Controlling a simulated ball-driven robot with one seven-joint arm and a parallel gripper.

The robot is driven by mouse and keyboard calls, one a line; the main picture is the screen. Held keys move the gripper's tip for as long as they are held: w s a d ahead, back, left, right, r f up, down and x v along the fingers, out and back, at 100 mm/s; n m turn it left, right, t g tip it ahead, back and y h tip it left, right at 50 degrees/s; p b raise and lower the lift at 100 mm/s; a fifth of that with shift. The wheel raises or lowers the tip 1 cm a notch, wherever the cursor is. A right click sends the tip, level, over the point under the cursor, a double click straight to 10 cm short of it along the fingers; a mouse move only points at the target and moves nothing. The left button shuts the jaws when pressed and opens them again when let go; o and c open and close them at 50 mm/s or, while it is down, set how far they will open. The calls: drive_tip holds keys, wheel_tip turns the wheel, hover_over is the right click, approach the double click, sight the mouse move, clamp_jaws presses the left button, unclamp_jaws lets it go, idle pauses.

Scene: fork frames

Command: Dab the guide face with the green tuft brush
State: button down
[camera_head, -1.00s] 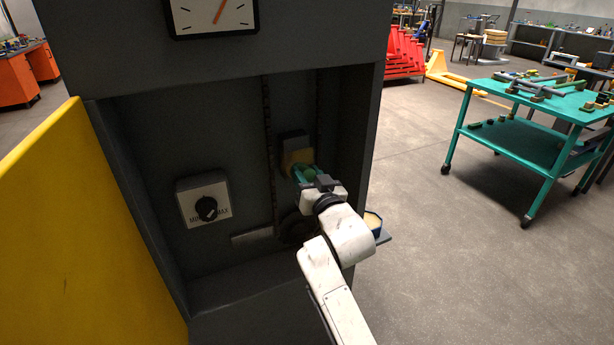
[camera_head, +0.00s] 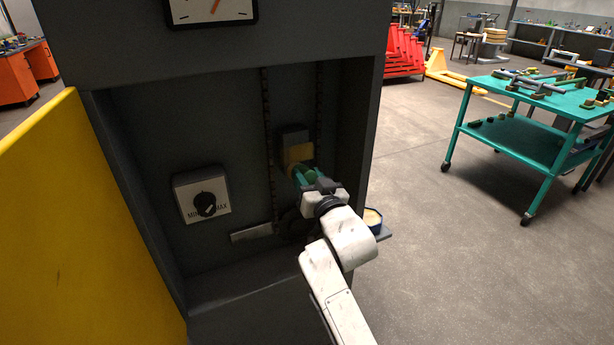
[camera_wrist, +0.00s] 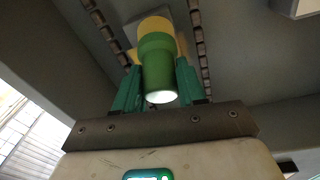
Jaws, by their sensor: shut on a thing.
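The guide face (camera_head: 299,153) is a tan-yellow patch on a grey block at the back of the dark cabinet recess, between two chains. My gripper (camera_head: 302,176) has teal fingers shut on the green tuft brush (camera_head: 304,171), just in front of the guide face's lower part. In the wrist view, the green brush handle (camera_wrist: 158,68) sits between the fingers (camera_wrist: 158,75), its yellow end (camera_wrist: 155,26) pointing away from me. The brush covers much of what lies behind it. I cannot tell whether its end touches the guide face.
A MIN/MAX dial (camera_head: 204,203) is on the recess's back wall, left of my gripper. A round tub (camera_head: 372,220) stands on a small shelf at right, beside my arm. A yellow panel (camera_head: 45,220) stands at left. A teal cart (camera_head: 530,150) is farther right.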

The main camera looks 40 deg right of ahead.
drive_tip(key=shift+s+a, duration=0.1)
drive_tip(key=shift+s, duration=0.2)
drive_tip(key=shift+a, duration=0.1)
drive_tip(key=shift+w+a+r+b, duration=0.15)
drive_tip(key=shift+a+b, duration=0.15)
drive_tip(key=shift+a, duration=0.15)
drive_tip(key=shift+w+a+r+b, duration=0.1)
drive_tip(key=shift+a+r+b, duration=0.1)
drive_tip(key=shift+a+b, duration=0.25)
drive_tip(key=shift+w+a+r+b, duration=0.1)
drive_tip(key=shift+a+r+b, duration=0.1)
drive_tip(key=shift+a, duration=0.3)
drive_tip(key=shift+x, duration=0.8)
drive_tip(key=shift+r, duration=0.1)
drive_tip(key=shift+s+r, duration=0.1)
drive_tip(key=shift+r, duration=0.2)
drive_tip(key=shift+f, duration=0.1)
